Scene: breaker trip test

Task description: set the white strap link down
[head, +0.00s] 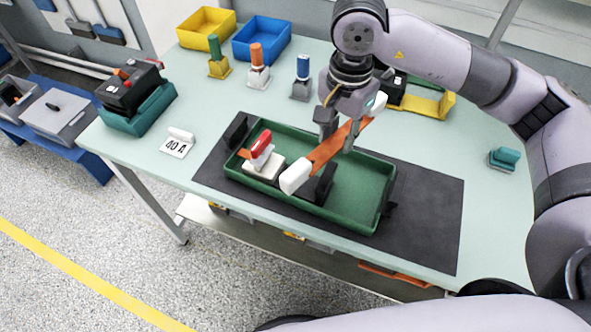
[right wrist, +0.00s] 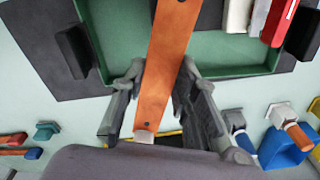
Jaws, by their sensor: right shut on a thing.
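The white strap link (head: 325,150) is a flat copper-orange bar with white ends. My right gripper (head: 340,137) is shut on its middle and holds it slantwise over the green tray (head: 372,215). The near white end (head: 295,177) hangs over the tray's front part, by a black block (head: 322,185). I cannot tell whether it touches anything below. In the right wrist view the bar (right wrist: 168,60) runs lengthwise between the fingers (right wrist: 157,88). My left gripper is not in view.
In the tray's left part stands a white block with a red handle (head: 262,146). The tray lies on a dark mat (head: 430,225). A sign reading 40 A (head: 177,146), yellow (head: 205,27) and blue (head: 261,40) bins and several coloured-handled tools stand around. The mat's right part is bare.

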